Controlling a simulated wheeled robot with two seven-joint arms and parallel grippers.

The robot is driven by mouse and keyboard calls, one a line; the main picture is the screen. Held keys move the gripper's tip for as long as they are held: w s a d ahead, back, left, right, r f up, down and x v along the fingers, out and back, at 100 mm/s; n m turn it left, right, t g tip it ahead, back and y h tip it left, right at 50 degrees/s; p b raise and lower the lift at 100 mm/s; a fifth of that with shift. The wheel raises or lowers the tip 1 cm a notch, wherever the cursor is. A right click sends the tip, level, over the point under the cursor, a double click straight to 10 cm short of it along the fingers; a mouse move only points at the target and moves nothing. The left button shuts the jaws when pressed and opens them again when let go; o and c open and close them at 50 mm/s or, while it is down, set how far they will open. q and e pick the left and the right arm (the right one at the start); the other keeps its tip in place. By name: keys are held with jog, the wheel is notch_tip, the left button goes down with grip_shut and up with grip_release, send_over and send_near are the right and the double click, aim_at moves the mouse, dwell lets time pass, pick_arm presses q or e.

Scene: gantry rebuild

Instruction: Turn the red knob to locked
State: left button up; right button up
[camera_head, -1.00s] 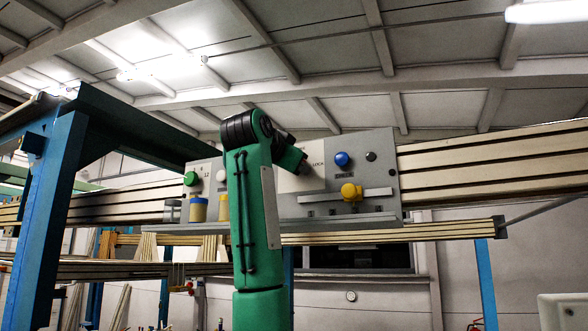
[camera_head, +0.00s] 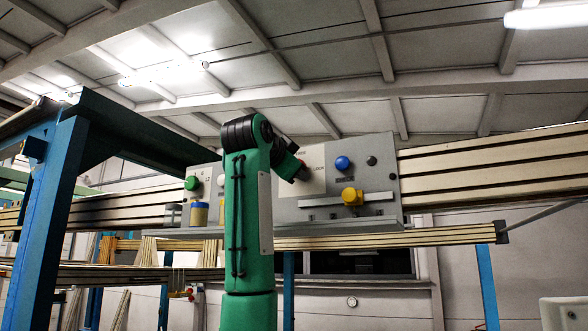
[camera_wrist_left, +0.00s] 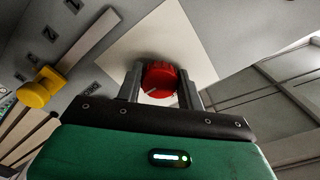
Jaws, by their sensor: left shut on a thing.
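The red knob (camera_wrist_left: 160,80) sits on a pale square plate (camera_wrist_left: 194,40) on the grey panel in the left wrist view. It has a light pointer line on its face. My left gripper (camera_wrist_left: 161,84) has one finger on each side of the knob and is shut on it. My right gripper is not in view.
A blue knob (camera_head: 342,163), a black knob (camera_head: 371,161) and a yellow slider handle (camera_head: 351,196) are right of my arm. A green knob (camera_head: 192,183) and a yellow-bodied jar (camera_head: 199,213) are left of it. A blue post (camera_head: 50,220) stands at far left.

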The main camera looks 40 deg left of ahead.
pick_arm(q)
jog(key=o, duration=1)
jog(key=shift+b+v, duration=3.05)
jog(key=shift+v, duration=3.95)
